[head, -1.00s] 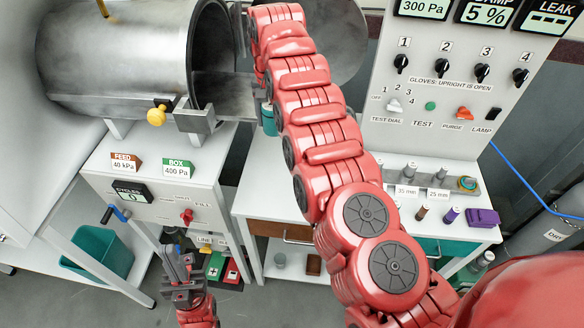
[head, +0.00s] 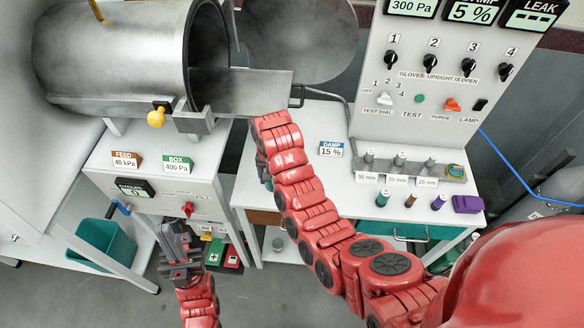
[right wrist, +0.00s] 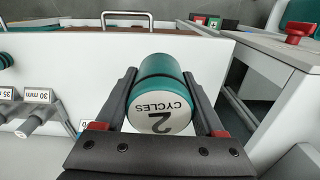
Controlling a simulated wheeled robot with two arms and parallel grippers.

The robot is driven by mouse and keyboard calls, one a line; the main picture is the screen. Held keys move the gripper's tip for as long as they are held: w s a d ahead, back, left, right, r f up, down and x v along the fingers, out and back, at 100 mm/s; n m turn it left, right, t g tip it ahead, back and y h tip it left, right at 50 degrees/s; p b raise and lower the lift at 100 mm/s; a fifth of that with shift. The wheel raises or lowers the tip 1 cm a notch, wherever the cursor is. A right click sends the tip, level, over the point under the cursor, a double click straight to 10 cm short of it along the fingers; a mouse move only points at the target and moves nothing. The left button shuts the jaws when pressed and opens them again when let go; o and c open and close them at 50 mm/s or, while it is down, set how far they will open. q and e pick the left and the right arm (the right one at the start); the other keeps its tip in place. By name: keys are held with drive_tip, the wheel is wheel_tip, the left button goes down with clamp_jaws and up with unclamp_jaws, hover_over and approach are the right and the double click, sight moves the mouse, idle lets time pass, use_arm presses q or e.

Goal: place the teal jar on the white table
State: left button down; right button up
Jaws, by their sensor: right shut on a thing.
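The teal jar, a cylinder with a white lid marked "2 CYCLES" (right wrist: 160,112), is between the two fingers of my right gripper (right wrist: 163,110), which is shut on it. In the head view only a sliver of teal (head: 264,170) shows beside my right arm, which hides the right gripper. The white table (head: 300,130) lies under that arm. The jar is by the table's left edge; I cannot tell whether it touches the top. My left gripper (head: 176,240) is low at the left, away from the table, its fingers pointing up; its opening is unclear.
A metal chamber (head: 120,55) with an extended tray (head: 250,90) stands behind and left of the table.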

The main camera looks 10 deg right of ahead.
drive_tip(key=s+d+f+m+p, duration=0.1)
drive_tip(key=s+f+m+p, duration=0.2)
drive_tip(key=s, duration=0.8)
drive_tip(key=shift+n, duration=0.6)
drive_tip(key=w+f+b, duration=0.1)
drive_tip(key=w+b, duration=0.2)
drive_tip(key=w+d+f+b, duration=0.1)
drive_tip(key=w+b, duration=0.2)
drive_tip(key=w, duration=0.1)
drive_tip(key=w+f+b, duration=0.1)
drive_tip(key=w+b, duration=0.2)
drive_tip(key=w, duration=0.1)
drive_tip(key=shift+w+d+f, duration=0.15)
drive_tip(key=shift+d+f, duration=0.1)
drive_tip(key=shift+d, duration=0.05)
drive_tip(key=w, duration=0.1)
drive_tip(key=w+r, duration=0.1)
drive_tip(key=shift+w+d, duration=0.2)
drive_tip(key=shift+w, duration=0.15)
drive_tip(key=shift+w+f, duration=0.1)
drive_tip(key=shift+w, duration=0.25)
drive_tip(key=shift+w+d+f+p, duration=0.1)
drive_tip(key=shift+w+p, duration=0.25)
drive_tip(key=shift+w, duration=0.25)
